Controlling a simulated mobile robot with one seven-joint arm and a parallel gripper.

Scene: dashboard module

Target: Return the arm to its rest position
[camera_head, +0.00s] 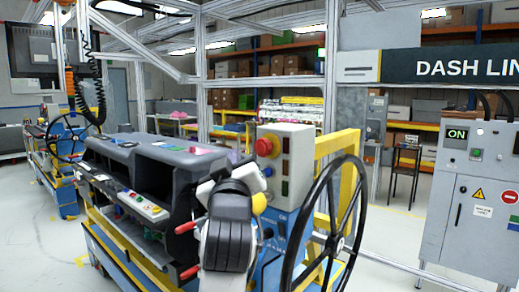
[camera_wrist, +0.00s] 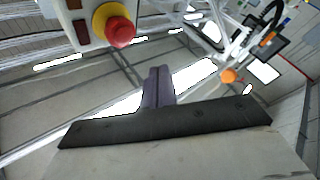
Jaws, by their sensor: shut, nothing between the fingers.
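My arm is folded in front of the dashboard module (camera_head: 165,160) in the head view, and its links hide most of the hand. In the wrist view my gripper (camera_wrist: 158,72) has its two dark fingers together with nothing between them. The fingers point up toward the ceiling frame, free of any object. The control box (camera_head: 288,160) with a red emergency button (camera_head: 264,147) stands just behind and right of the arm. The red button also shows in the wrist view (camera_wrist: 121,32), above and left of the fingertips and apart from them.
A black steering wheel (camera_head: 328,235) on a yellow frame (camera_head: 346,150) stands close right of the arm. A blue-yellow cart carries the dashboard. A grey electrical cabinet (camera_head: 475,210) is at far right. Open floor (camera_head: 395,215) lies between wheel and cabinet.

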